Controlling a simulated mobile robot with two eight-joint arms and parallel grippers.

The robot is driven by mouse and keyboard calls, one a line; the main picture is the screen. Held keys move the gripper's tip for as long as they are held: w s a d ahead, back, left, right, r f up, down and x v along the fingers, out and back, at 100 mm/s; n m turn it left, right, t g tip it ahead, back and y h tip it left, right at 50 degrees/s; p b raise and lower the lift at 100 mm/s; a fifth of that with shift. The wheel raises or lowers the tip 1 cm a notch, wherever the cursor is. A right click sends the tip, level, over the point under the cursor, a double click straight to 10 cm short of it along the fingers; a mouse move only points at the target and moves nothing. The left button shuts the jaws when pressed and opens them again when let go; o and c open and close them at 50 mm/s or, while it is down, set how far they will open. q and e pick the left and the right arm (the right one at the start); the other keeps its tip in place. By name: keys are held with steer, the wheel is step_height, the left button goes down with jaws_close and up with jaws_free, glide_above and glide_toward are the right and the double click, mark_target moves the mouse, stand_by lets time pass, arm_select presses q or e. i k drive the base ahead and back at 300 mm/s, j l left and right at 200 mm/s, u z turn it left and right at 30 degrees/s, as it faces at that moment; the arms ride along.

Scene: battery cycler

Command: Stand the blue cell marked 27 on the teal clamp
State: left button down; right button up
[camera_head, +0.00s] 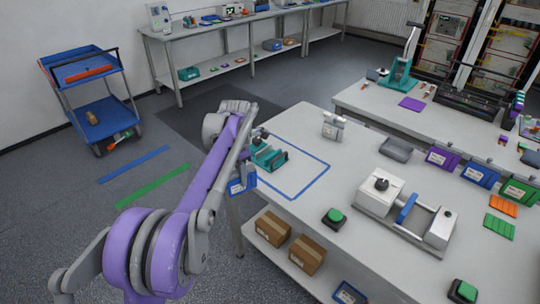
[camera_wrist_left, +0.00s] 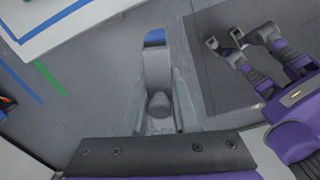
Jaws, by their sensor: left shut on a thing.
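A blue cell (camera_head: 242,184) with a white label shows beside the table's left edge. The number on its label is too small to read. My left gripper (camera_wrist_left: 156,50) is shut on it; in the left wrist view only a blue patch of the cell (camera_wrist_left: 155,37) shows beyond the grey finger. In the head view my own arm hides most of this gripper. The teal clamp (camera_head: 268,157) stands on the table inside a blue outline, just up and right of the cell, and they look apart.
The table (camera_head: 310,125) also carries a grey and white press (camera_head: 405,210), a small grey device (camera_head: 333,126), a green button (camera_head: 334,217) and labelled bins (camera_head: 480,175). Cardboard boxes (camera_head: 306,255) sit on its lower shelf. A blue cart (camera_head: 100,110) stands far left.

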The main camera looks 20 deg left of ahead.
mark_target(268, 158)
steer(key=i, duration=0.85)
